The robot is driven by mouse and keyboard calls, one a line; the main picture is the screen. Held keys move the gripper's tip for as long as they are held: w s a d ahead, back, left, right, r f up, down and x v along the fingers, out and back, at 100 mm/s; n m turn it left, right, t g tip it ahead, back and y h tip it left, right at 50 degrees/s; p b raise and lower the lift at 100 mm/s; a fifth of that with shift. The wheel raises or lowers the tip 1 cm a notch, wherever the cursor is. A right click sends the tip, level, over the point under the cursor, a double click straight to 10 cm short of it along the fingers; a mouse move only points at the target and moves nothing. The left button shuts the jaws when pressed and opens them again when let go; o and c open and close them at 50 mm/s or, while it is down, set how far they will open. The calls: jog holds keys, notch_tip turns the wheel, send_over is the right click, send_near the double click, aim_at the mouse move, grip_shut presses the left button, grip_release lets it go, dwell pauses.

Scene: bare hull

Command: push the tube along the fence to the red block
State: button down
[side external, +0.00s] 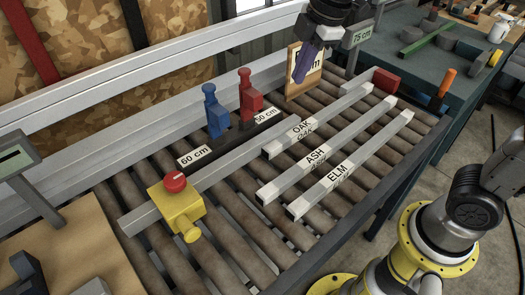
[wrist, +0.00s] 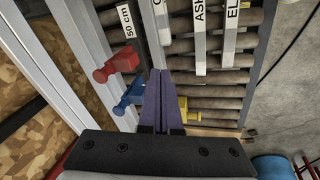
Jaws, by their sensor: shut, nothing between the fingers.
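Three pale square tubes lie side by side on the rollers in the side view: OAK (side external: 318,120), ASH (side external: 328,152) and ELM (side external: 352,164). The grey fence bar (side external: 235,156) runs behind OAK, which lies close along it; contact cannot be told. The red block (side external: 386,80) sits at the far right, near the tubes' far ends, and is outside the wrist view. My gripper (side external: 298,80), with purple fingers, is shut and empty above the far side of the conveyor. The wrist view shows its fingers (wrist: 158,75) together, and parts of ASH (wrist: 200,35) and ELM (wrist: 231,18).
A yellow block with a red knob (side external: 180,212) sits on the bar's near-left end. Blue (side external: 215,112) and red (side external: 249,95) clamps stand on a dark strip with 60 cm and 50 cm labels. A wooden board (side external: 305,82) stands behind my gripper. Rollers right of ELM are clear.

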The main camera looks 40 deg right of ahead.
aim_at(273, 148)
jog(key=w+a+f+n+g, duration=0.2)
jog(key=w+a+f+n, duration=0.1)
jog(key=w+a+f, duration=0.5)
jog(key=shift+g+h, duration=0.3)
jog(key=shift+g, duration=0.3)
jog(key=s+f, duration=0.1)
jog(key=f, duration=0.4)
jog(key=s+a+f, duration=0.1)
jog(key=f, duration=1)
jog(key=shift+s+a+f, duration=0.15)
jog(key=shift+s, duration=0.25)
jog(key=shift+d, duration=2)
jog(key=d, duration=0.4)
jog(key=shift+a, duration=0.1)
